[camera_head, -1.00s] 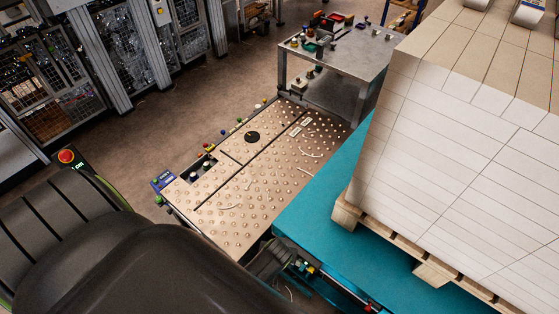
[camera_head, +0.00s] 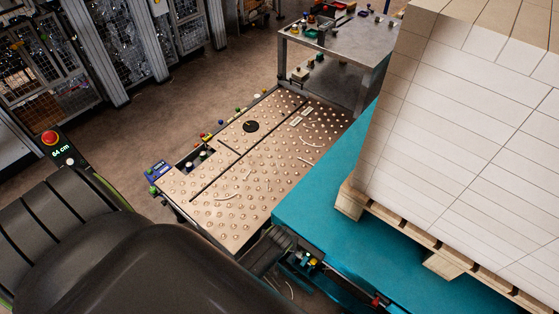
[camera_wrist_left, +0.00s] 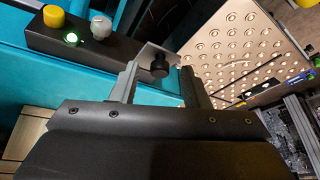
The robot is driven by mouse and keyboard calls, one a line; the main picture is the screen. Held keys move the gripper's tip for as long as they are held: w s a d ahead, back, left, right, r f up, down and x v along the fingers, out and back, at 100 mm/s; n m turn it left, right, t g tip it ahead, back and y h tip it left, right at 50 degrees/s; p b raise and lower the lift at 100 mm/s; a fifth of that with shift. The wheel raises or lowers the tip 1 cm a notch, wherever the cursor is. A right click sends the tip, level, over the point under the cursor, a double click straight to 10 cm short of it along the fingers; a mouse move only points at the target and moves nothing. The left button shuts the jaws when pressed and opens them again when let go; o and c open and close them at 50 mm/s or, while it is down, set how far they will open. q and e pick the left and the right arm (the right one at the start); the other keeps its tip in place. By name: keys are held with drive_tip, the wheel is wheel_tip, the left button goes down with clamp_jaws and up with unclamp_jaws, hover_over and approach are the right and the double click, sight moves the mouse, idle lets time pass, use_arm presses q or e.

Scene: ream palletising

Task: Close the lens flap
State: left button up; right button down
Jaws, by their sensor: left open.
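In the left wrist view, a small grey plate with a black round knob (camera_wrist_left: 159,66) stands at the end of a dark control box on the teal frame. This may be the lens flap; I cannot tell how far open it is. My left gripper (camera_wrist_left: 157,76) is open, with its two grey fingers on either side of the knob. I cannot tell whether they touch it. In the head view, the box area beside the teal platform is small and partly hidden by my arm. My right gripper is not in view.
The dark control box (camera_wrist_left: 85,42) carries a yellow button, a lit green button and a grey knob. A ball-transfer table (camera_head: 262,150) adjoins the teal platform (camera_head: 310,215), which bears a pallet with a tall white stack (camera_head: 450,110). A steel table (camera_head: 345,58) stands behind.

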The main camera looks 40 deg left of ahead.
use_arm(q)
clamp_jaws()
idle(0.3)
drive_tip(key=shift+f, duration=0.15)
